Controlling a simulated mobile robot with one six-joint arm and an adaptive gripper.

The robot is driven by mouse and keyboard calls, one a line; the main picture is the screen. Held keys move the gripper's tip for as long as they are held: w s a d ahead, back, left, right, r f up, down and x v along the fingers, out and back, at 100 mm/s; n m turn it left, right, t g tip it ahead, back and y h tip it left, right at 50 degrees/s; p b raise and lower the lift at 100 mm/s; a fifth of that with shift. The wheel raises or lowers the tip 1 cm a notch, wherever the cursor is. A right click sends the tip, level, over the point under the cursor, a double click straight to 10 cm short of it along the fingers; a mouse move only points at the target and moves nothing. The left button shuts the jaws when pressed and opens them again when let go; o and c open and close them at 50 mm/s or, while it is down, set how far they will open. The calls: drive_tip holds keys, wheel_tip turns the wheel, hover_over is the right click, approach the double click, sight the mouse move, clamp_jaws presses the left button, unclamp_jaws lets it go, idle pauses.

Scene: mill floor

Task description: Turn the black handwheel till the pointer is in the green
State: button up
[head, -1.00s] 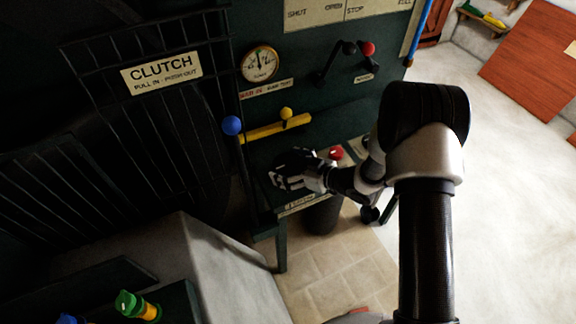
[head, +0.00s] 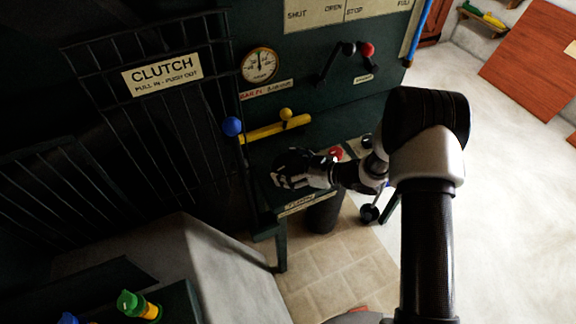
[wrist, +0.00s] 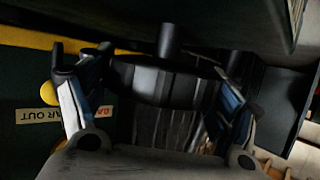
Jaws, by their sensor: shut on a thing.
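The black handwheel (head: 289,159) is a dark shape on the low bench of the green machine in the head view, partly covered by my gripper. My gripper (head: 279,181) is at the wheel, closed on it. In the wrist view my gripper (wrist: 160,95) has its two fingers on either side of a dark, shiny rounded body that looks like the handwheel (wrist: 158,80). A short dark post rises behind it. The round white gauge (head: 259,65) is on the panel above. Its pointer and any green band are too small to read surely.
Left of the wheel are a blue ball knob (head: 232,126) and a yellow lever (head: 275,129). A red button (head: 335,153) is close to my wrist. A black crank with a red knob (head: 367,49) is higher. A barred guard with a CLUTCH sign (head: 162,74) stands left.

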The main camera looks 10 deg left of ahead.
drive_tip(key=o, duration=1)
drive_tip(key=v, duration=1.2)
